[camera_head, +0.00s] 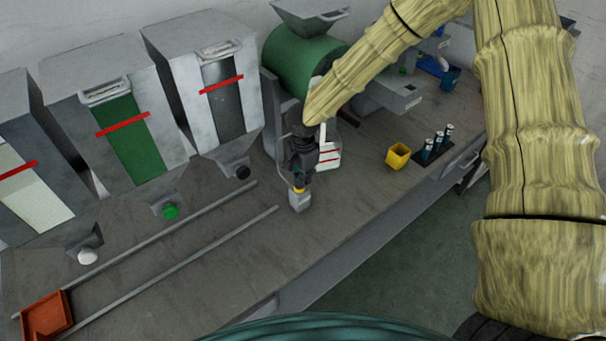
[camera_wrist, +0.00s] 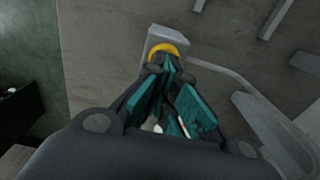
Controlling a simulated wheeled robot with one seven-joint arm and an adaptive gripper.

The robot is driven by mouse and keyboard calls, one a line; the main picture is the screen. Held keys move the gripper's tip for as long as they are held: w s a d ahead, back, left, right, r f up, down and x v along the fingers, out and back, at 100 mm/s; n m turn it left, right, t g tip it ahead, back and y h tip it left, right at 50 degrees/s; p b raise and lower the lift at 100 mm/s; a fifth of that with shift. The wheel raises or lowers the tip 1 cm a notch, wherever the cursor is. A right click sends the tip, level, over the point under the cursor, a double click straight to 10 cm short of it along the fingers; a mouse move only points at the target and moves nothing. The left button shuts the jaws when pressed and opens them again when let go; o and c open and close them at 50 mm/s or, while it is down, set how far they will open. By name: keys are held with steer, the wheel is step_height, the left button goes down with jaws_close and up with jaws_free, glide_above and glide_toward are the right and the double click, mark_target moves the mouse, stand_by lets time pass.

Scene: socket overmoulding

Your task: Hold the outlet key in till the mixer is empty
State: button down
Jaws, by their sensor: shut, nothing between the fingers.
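The mixer is a green drum (camera_head: 298,62) with a grey hopper (camera_head: 310,14) on top, at the back of the bench; its inside is hidden. A grey block (camera_head: 299,203) with a yellow key stands on the bench in front of it. In the wrist view the block (camera_wrist: 154,33) is at the top, with the yellow key (camera_wrist: 168,47) at my fingertips. My gripper (camera_head: 299,181) points down over the block, fingers closed together and empty. It also shows in the wrist view (camera_wrist: 169,62). The fingertips seem to meet the key; how far it is in is hidden.
A pale container with red lines (camera_head: 329,157) stands behind my gripper, partly hidden. Three bins with coloured outlets line the left, above two rails (camera_head: 190,251) and an orange tray (camera_head: 42,315). A yellow cup (camera_head: 398,156) and several small cylinders (camera_head: 438,142) stand at right.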

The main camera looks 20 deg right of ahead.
steer(key=shift+s+d+f, duration=0.1)
steer(key=shift+s+f, duration=0.3)
steer(key=shift+f, duration=0.05)
steer(key=r+p, duration=0.3)
steer(key=shift+w, duration=0.25)
step_height(320, 180, up, 2)
steer(key=shift+r+p, duration=0.15)
steer(key=shift+p, duration=0.85)
steer(key=shift+w+r+b, duration=0.15)
steer(key=shift+r+b, duration=0.1)
steer(key=shift+b, duration=0.25)
step_height(320, 180, up, 9)
steer(key=b, duration=0.2)
